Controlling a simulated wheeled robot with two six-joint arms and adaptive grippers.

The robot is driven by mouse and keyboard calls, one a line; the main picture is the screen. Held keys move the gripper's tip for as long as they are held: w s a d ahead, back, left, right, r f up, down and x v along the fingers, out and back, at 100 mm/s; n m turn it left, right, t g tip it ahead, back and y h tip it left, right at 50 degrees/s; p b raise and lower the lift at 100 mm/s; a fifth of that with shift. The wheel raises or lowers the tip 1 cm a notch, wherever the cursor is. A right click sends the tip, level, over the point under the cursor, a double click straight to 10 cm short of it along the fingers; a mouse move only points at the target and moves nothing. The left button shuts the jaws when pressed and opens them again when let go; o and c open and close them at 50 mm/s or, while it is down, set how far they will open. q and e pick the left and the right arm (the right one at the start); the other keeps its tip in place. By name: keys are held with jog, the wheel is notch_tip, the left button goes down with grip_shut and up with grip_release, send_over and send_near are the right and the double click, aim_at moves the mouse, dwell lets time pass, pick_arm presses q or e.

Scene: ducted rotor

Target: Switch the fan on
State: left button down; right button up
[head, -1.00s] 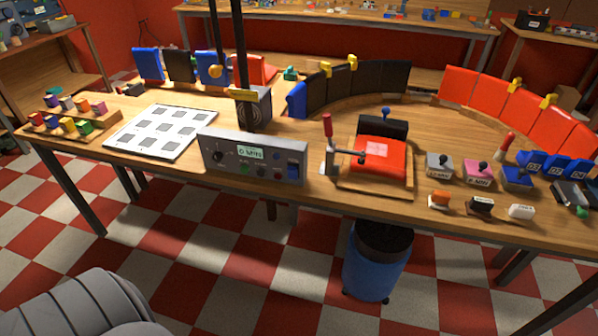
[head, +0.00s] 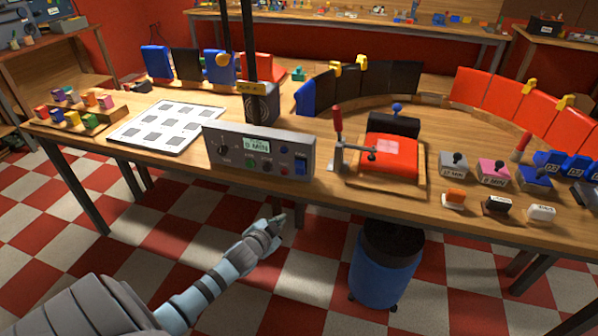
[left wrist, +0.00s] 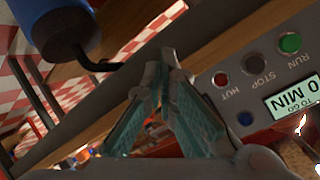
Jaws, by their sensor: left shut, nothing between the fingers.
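In the left wrist view, the panel shows a green RUN button (left wrist: 290,43), a STOP button (left wrist: 255,64) and a red HOT lamp (left wrist: 221,79). My left gripper (head: 275,222) is shut and empty, in front of and below the box, apart from it. My right gripper is out of view.
The table's front edge (head: 350,186) lies between my left gripper and the tabletop. A blue bin (head: 384,268) stands below the table.

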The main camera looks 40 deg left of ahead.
pick_arm(q)
jog(key=shift+m+t, duration=0.3)
jog(key=shift+t, duration=0.3)
jog(key=r, duration=0.1)
jog(key=w+r, duration=0.1)
jog(key=r, duration=0.1)
jog(key=w+r, duration=0.1)
jog(key=r, duration=0.1)
jog(key=shift+w, duration=0.15)
jog(key=b, duration=0.2)
send_near(298, 172)
jog(key=w+f, duration=0.3)
jog(key=w, duration=0.1)
jog(key=shift+w+a+r, duration=0.2)
jog(key=shift+a+r, duration=0.05)
jog(key=shift+a, duration=0.25)
jog(key=shift+w+r, duration=0.1)
jog(key=shift+w+a+r, duration=0.15)
jog(key=shift+w, duration=0.05)
